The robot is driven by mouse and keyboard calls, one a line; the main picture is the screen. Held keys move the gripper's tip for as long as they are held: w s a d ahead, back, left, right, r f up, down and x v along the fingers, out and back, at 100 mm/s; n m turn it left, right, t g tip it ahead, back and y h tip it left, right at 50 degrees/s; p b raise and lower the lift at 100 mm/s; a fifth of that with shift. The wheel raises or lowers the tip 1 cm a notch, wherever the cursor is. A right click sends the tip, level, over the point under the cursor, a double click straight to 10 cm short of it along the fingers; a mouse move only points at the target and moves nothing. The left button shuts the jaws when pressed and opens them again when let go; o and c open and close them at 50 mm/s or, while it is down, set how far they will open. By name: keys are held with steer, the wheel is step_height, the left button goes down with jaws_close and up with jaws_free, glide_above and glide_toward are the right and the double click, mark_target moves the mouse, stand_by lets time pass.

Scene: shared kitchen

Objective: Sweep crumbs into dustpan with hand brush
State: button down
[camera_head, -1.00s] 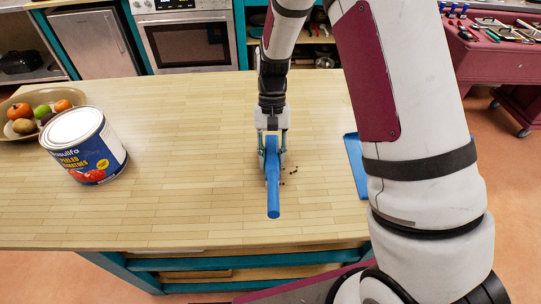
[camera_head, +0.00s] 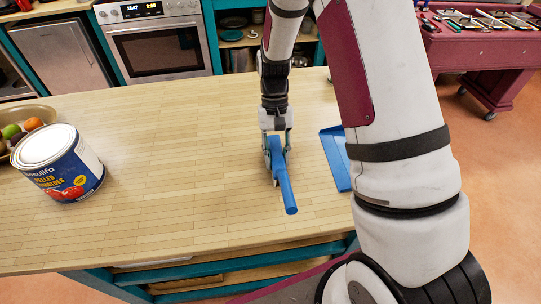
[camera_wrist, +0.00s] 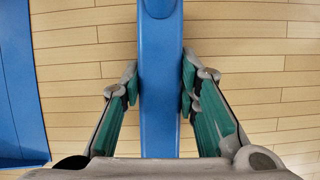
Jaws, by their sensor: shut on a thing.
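The blue hand brush (camera_head: 284,182) is held in my gripper (camera_head: 277,152) over the middle right of the wooden table. Its handle points toward the near edge. In the wrist view, my gripper's teal finger pads (camera_wrist: 160,95) stand either side of the blue brush (camera_wrist: 160,60). The bristles cannot be made out. The blue dustpan (camera_head: 337,160) lies flat on the table just right of the brush, partly behind my arm. It also shows at the left of the wrist view (camera_wrist: 15,95). No crumbs can be made out now; the brush or gripper may hide them.
A large can of peeled tomatoes (camera_head: 62,168) stands on the left of the table (camera_head: 170,190), beside a fruit bowl (camera_head: 47,106). The table between can and brush is clear. An oven (camera_head: 160,45) and a red tool table (camera_head: 480,45) stand beyond.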

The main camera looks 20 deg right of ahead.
mark_target(304, 167)
steer(key=shift+s+d+f, duration=0.1)
steer(key=shift+d, duration=0.1)
steer(key=shift+s+d+p, duration=0.1)
steer(key=shift+s+d, duration=0.15)
steer(key=shift+d, duration=0.85)
steer(key=shift+s+d+p, duration=0.1)
steer(key=shift+s+d, duration=0.2)
steer(key=shift+d, duration=0.8)
steer(key=shift+s+d+p, duration=0.1)
steer(key=shift+s+d, duration=0.15)
steer(key=shift+d, duration=0.85)
steer(key=shift+s+d, duration=0.3)
steer(key=shift+d, duration=0.85)
steer(key=shift+s+d, duration=0.25)
steer(key=shift+d, duration=0.85)
steer(key=shift+s+d, duration=0.3)
steer(key=shift+d, duration=0.85)
steer(key=shift+w+r+p, duration=0.1)
steer(key=shift+r+p, duration=1.05)
steer(key=shift+r, duration=1.95)
